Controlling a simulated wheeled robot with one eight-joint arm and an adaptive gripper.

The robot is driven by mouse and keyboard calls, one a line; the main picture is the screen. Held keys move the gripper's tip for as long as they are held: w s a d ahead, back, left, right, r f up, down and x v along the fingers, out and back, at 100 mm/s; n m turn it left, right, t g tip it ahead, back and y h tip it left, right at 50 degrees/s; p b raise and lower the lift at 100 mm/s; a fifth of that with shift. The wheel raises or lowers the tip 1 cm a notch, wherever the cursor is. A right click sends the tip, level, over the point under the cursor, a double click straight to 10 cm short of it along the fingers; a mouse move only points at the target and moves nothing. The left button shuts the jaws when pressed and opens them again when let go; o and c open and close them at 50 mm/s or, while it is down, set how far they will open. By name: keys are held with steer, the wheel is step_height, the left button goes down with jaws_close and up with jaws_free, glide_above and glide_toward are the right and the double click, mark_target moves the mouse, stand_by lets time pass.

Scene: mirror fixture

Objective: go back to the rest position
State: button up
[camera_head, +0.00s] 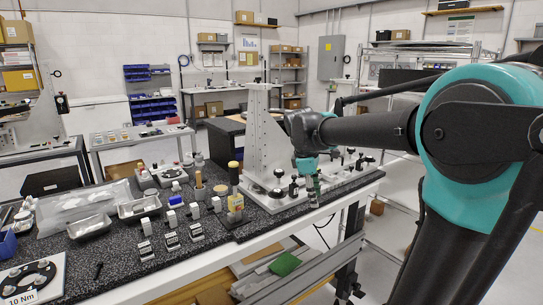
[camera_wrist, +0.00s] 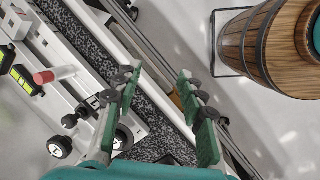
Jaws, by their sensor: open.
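My gripper (camera_head: 312,190) hangs over the front edge of the dark speckled bench (camera_head: 215,232) in the head view, at the end of my outstretched arm. In the wrist view the two green fingers of my gripper (camera_wrist: 157,76) stand well apart with nothing between them. Behind them lie the bench edge, a rail and the floor. The grey mirror fixture (camera_head: 258,125) stands upright on its light base plate, just left of and behind my gripper in the head view. Black knobs (camera_wrist: 60,146) on the fixture base lie left of the fingers in the wrist view.
A wooden barrel (camera_wrist: 262,45) stands on the floor at the upper right of the wrist view. A green piece (camera_head: 285,264) lies on the lower shelf. Open floor shows beyond the bench's right end.

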steer(key=s+d+f+m+t+y, duration=0.1)
steer(key=s+d+f+m, duration=0.1)
steer(key=s+f+m, duration=0.5)
steer(key=s+d+f+m+t+y, duration=0.1)
steer(key=s+d+f+m, duration=0.2)
steer(key=s+f+m, duration=0.4)
steer(key=s+f, duration=0.3)
steer(key=f, duration=0.4)
steer(key=shift+s+d+f+t+y, duration=0.15)
steer(key=shift+t+y, duration=0.25)
